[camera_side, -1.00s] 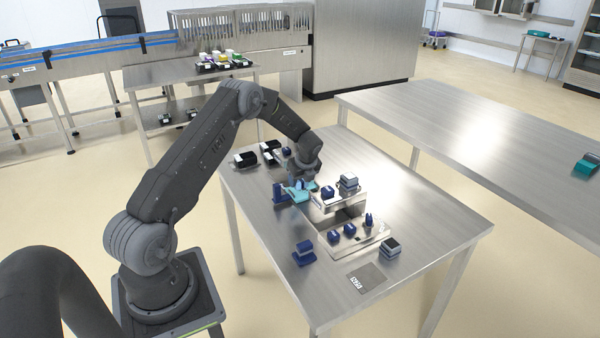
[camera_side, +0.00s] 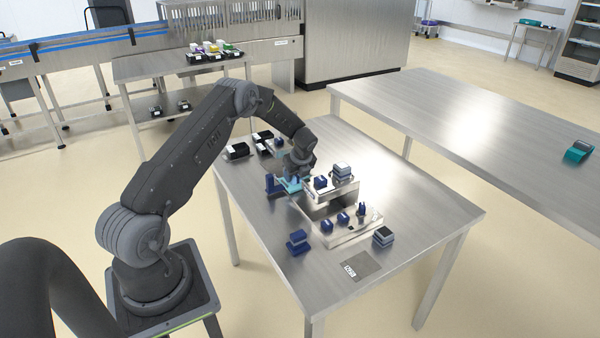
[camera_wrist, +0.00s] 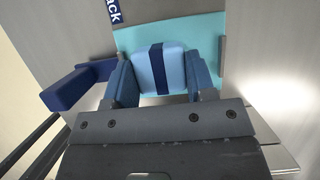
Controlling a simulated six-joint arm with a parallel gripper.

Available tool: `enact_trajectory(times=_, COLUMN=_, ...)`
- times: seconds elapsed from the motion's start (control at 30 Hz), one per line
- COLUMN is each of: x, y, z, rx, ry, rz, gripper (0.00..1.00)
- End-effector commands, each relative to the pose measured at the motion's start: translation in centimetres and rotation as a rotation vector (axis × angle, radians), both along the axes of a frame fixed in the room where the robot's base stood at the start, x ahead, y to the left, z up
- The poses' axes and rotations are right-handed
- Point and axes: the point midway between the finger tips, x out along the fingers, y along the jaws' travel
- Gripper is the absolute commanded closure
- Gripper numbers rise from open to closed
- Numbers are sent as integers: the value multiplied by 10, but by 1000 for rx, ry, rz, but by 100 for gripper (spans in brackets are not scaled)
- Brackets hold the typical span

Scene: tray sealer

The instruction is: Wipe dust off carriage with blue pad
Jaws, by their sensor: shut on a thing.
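The blue pad (camera_wrist: 174,72), light blue with a dark blue band across it, sits between the fingers of my gripper (camera_wrist: 162,80) in the wrist view. The jaws are shut on it. A teal mat (camera_wrist: 205,35) lies beneath and behind it. In the side view my gripper (camera_side: 295,181) is low over the teal mat (camera_side: 289,187) at the left of the steel sealer. The pad is mostly hidden there. The steel lower plate (camera_side: 352,235), which looks like the carriage, carries several dark blue blocks. Dust on it is too small to tell.
A dark blue bracket (camera_wrist: 75,88) stands left of the pad; it also shows in the side view (camera_side: 270,184). The right side of the table is clear.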

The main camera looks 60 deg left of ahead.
Motion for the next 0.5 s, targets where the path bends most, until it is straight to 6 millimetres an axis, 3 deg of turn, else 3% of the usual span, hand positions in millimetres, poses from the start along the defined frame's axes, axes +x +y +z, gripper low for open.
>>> enact_trajectory(times=0.13, x=-10, y=0, z=-2, rx=-2, ry=5, rz=0, gripper=69)
enact_trajectory(times=0.23, x=-11, y=1, z=22, rx=0, ry=4, rz=3, gripper=69)
enact_trajectory(times=0.5, x=-10, y=0, z=46, rx=-1, ry=4, rz=2, gripper=69)
